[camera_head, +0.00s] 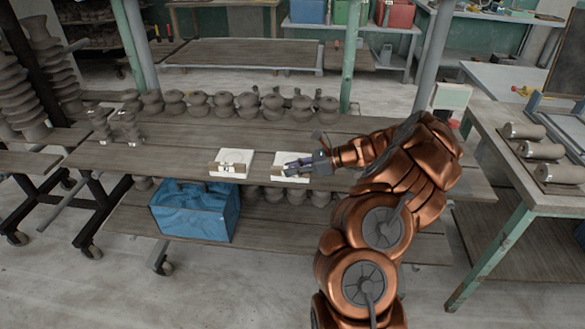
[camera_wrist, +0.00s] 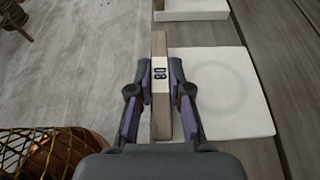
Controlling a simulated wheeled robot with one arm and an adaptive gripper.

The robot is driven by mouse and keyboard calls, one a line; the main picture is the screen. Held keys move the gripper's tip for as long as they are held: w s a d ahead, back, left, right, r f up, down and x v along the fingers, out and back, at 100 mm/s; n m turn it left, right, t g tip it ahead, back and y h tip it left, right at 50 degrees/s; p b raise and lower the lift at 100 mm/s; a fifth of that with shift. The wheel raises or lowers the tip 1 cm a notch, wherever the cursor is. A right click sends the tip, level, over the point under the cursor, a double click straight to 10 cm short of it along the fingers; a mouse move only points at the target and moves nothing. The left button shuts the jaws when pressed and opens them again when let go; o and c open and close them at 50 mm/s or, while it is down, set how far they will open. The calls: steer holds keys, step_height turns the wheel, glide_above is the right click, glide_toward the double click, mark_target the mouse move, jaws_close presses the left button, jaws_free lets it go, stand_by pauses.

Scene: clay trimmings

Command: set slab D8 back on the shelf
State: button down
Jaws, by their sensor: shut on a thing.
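Slab D8 (camera_wrist: 160,115) is a narrow grey-brown bar with a white label. The label's dark characters look like D8, turned sideways. My gripper (camera_wrist: 160,78) is shut on the slab, one finger on each long side. The slab lies beside a white square board (camera_wrist: 225,90) with a faint ring mark, along the front edge of the plank shelf (camera_wrist: 290,70). I cannot tell whether it touches the shelf or hangs just above it. In the head view my gripper (camera_head: 304,163) covers most of this slab, in front of the right white board (camera_head: 281,175).
A second white board (camera_head: 234,155) with a labelled brown bar (camera_head: 227,169) sits to the left. Several clay pots (camera_head: 247,104) line the back of the shelf. A worktable (camera_head: 520,180) stands at right.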

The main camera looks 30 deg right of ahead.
steer(key=c, duration=1.1)
jaws_free()
